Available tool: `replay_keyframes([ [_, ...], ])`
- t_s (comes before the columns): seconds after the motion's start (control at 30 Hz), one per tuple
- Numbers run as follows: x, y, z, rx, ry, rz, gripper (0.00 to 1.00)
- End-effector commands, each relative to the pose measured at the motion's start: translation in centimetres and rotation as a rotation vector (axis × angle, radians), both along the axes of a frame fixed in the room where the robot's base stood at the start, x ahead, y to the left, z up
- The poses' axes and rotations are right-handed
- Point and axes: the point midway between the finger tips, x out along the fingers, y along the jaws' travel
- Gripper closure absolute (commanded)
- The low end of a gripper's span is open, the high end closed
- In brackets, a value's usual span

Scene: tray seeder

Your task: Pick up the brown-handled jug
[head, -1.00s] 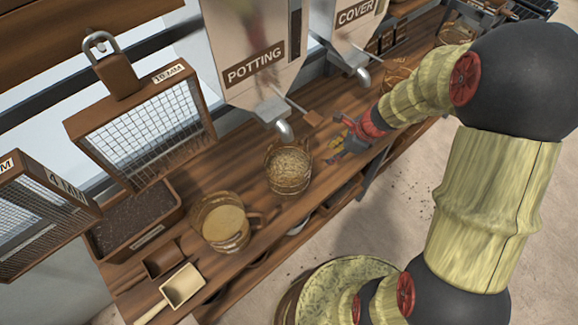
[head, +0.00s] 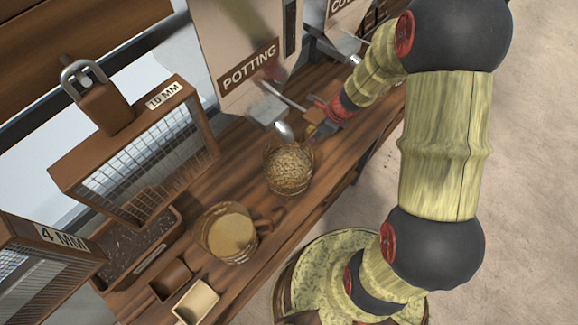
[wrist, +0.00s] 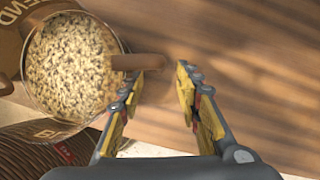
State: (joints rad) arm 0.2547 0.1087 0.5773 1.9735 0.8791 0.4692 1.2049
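A clear jug of speckled grain (head: 287,180) stands on the wooden bench below the potting hopper's spout. In the wrist view this jug (wrist: 30,80) is at the upper left, and its brown handle (wrist: 138,62) points right. My gripper (wrist: 160,82) is open and empty, with the handle's end just beyond and near its fingertips. I cannot tell whether the handle is between the fingers. In the head view my gripper (head: 322,130) is just behind and right of this jug, partly blurred into the bench. A second jug (head: 228,250) with tan contents and a brown handle stands nearer, to the left.
The potting hopper (head: 235,45) hangs over the bench, its spout (head: 284,130) close to my gripper. A dark ribbed object (wrist: 45,155) shows lower left in the wrist view.

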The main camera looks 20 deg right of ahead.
Motion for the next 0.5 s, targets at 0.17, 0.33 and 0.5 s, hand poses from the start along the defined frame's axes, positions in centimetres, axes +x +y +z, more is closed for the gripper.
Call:
replay_keyframes([
  [0.17,0.4,0.5,-1.5,0.001,0.001,0.001,0.66],
  [0.33,1.0,1.3,-3.9,0.001,0.001,0.002,0.66],
  [0.5,1.4,1.7,-4.9,0.0,0.0,0.001,0.66],
])
